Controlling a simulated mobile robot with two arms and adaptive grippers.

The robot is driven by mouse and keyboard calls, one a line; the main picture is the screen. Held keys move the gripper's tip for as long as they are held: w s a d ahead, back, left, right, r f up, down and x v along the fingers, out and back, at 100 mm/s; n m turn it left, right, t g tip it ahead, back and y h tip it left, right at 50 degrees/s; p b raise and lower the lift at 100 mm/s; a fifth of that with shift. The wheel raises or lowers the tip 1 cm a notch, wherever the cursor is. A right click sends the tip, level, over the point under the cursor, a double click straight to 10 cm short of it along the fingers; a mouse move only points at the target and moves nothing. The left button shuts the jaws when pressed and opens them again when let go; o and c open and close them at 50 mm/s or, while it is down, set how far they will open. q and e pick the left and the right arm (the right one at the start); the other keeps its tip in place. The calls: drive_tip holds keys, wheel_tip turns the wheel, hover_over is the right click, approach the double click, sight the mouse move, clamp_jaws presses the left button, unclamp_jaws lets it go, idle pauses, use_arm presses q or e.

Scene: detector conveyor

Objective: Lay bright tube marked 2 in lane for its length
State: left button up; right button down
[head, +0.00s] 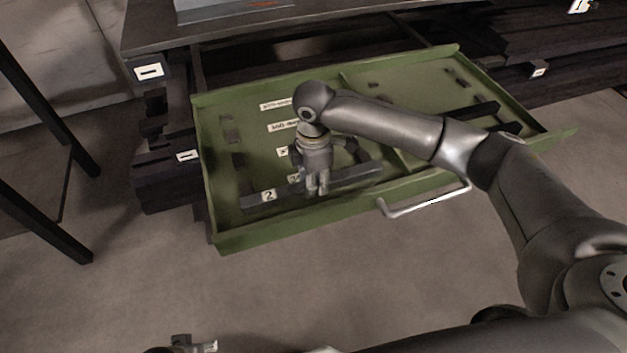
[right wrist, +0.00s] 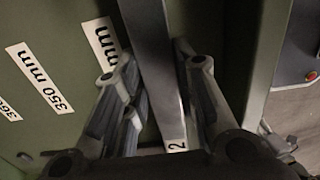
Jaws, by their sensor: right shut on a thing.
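The tube marked 2 (head: 256,200) is a straight dark-grey bar in the front left of the open green drawer (head: 228,239), running roughly along its front wall. My right gripper (head: 317,190) points down and is shut on the tube near its middle. In the right wrist view the tube (right wrist: 152,50) passes between the two fingers (right wrist: 158,75), and its white "2" label shows near the palm. Lane labels include "350 mm" (right wrist: 46,78); another ending in "mm" is partly hidden beside the tube. Whether the tube touches the drawer floor is unclear. My left gripper (head: 183,345) shows only partly at the bottom edge.
The drawer has a silver handle (head: 425,204) in front and a divider (head: 357,98). Another dark bar (head: 478,113) lies in its right part. A dark bench top (head: 300,32) overhangs the back. A dark metal frame (head: 40,215) stands at left. Floor in front is clear.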

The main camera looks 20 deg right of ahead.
use_arm(q)
drive_tip(key=shift+f, duration=0.1)
use_arm(e)
drive_tip(key=c, duration=1.2)
unclamp_jaws()
drive_tip(key=shift+o, duration=0.2)
use_arm(q)
drive_tip(key=shift+f, duration=0.1)
drive_tip(key=s+f+p, duration=0.2)
drive_tip(key=s+f, duration=0.1)
drive_tip(key=f, duration=0.6)
drive_tip(key=shift+a+p, duration=0.15)
drive_tip(key=shift+p, duration=0.25)
use_arm(e)
wheel_tip(320, 180, up, 12)
use_arm(q)
drive_tip(key=shift+r+g, duration=0.1)
drive_tip(key=shift+g, duration=0.2)
